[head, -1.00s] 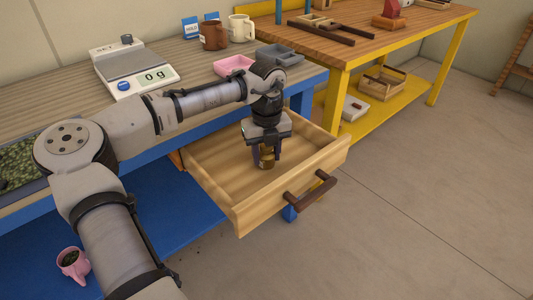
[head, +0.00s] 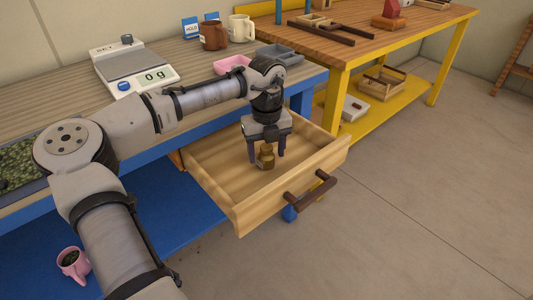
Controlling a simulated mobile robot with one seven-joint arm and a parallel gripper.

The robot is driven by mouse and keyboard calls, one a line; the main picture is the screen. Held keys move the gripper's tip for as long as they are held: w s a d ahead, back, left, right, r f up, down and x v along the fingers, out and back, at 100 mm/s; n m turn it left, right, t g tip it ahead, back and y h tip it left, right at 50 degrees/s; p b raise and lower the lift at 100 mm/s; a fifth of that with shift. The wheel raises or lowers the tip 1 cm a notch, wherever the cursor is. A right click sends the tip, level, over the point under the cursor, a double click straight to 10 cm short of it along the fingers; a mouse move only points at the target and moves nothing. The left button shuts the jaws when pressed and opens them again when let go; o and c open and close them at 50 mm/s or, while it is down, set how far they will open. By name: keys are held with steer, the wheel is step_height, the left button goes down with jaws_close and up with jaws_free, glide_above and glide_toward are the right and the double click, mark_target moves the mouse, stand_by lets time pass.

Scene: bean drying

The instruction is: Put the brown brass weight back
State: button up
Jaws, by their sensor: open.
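The brown brass weight (head: 266,158) stands upright on the floor of the open wooden drawer (head: 225,185). My gripper (head: 267,152) is above the weight inside the drawer, pointing down. Its two dark fingers are spread, one on each side of the weight's upper part, and the jaws are open. Whether a finger still touches the weight cannot be told from this angle. The drawer is pulled out from under the bench, with a dark handle (head: 310,190) on its front.
A scale (head: 133,68) reading 0 g, a pink tray (head: 232,65), a grey tray (head: 279,55) and mugs (head: 213,36) stand on the bench. A pink mug (head: 73,264) is on the lower blue shelf. The drawer walls surround my gripper; the rest of its floor is clear.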

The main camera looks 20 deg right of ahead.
mark_target(266, 146)
step_height(266, 146, up, 11)
steer(key=shift+r+p, duration=0.1)
steer(key=shift+p, duration=0.25)
